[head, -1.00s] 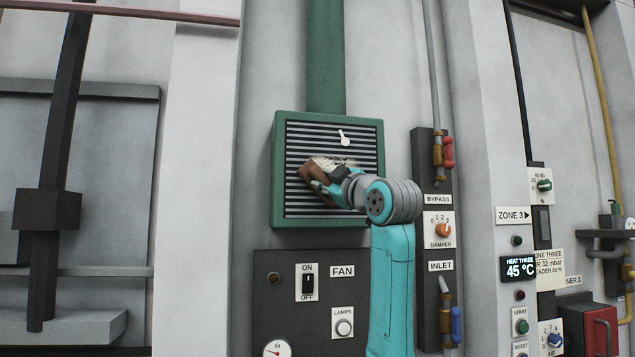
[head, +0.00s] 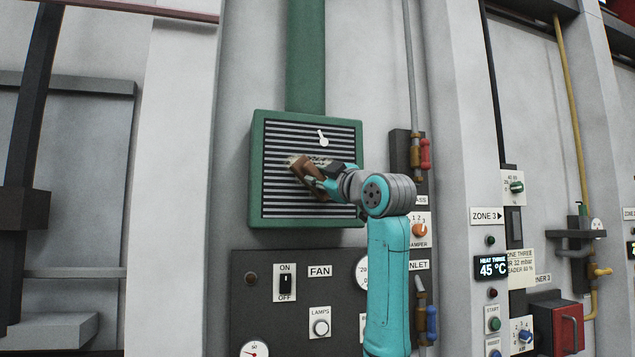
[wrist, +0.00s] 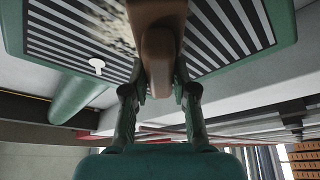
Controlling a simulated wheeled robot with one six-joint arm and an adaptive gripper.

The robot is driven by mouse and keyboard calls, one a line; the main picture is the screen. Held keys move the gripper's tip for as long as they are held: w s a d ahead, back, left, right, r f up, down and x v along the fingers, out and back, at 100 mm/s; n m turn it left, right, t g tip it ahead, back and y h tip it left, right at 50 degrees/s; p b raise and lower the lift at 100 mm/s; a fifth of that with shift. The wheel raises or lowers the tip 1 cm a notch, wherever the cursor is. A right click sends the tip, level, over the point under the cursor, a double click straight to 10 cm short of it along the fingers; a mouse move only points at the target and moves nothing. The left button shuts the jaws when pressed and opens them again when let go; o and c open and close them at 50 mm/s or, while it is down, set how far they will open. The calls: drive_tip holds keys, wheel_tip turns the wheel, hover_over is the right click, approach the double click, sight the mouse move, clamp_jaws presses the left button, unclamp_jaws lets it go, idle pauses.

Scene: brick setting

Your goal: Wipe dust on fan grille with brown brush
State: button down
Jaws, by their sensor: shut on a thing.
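The fan grille (head: 270,205) is a green-framed box with dark and pale slats on the wall. It also shows overhead in the wrist view (wrist: 230,30). A pale, speckled dust patch (wrist: 108,28) lies on its slats. In the head view the dust is mostly hidden behind the brush and my gripper. My gripper (head: 322,182) is shut on the brown brush (head: 302,174) in front of the grille's middle. In the wrist view the brush handle (wrist: 158,55) stands between the two fingers. The brush end is at the slats beside the dust; contact cannot be told.
A white lever-like piece (head: 322,138) sits on the grille's upper right. A green duct (head: 305,55) rises above it. Below is a dark panel (head: 245,310) with the FAN switch (head: 286,282). Pipes and the damper panel (head: 418,230) stand to the right.

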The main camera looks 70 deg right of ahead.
sight(305, 164)
drive_tip(key=shift+r, duration=0.35)
drive_tip(key=shift+w+a, duration=0.6)
drive_tip(key=shift+w, duration=0.2)
drive_tip(key=shift+w+a, duration=0.6)
drive_tip(key=shift+w, duration=0.15)
drive_tip(key=shift+w+a+r, duration=0.9)
drive_tip(key=shift+w+a, duration=2.65)
drive_tip(key=shift+w, duration=0.45)
drive_tip(key=shift+s+d+r, duration=0.1)
drive_tip(key=shift+s+d, duration=1.1)
drive_tip(key=shift+s, duration=0.2)
drive_tip(key=shift+s+d+f, duration=0.1)
drive_tip(key=shift+s+d, duration=1.05)
drive_tip(key=shift+s, duration=0.3)
drive_tip(key=shift+s+d+r, duration=0.1)
drive_tip(key=shift+s+d, duration=1.1)
drive_tip(key=shift+s, duration=0.2)
drive_tip(key=shift+s+d, duration=1.25)
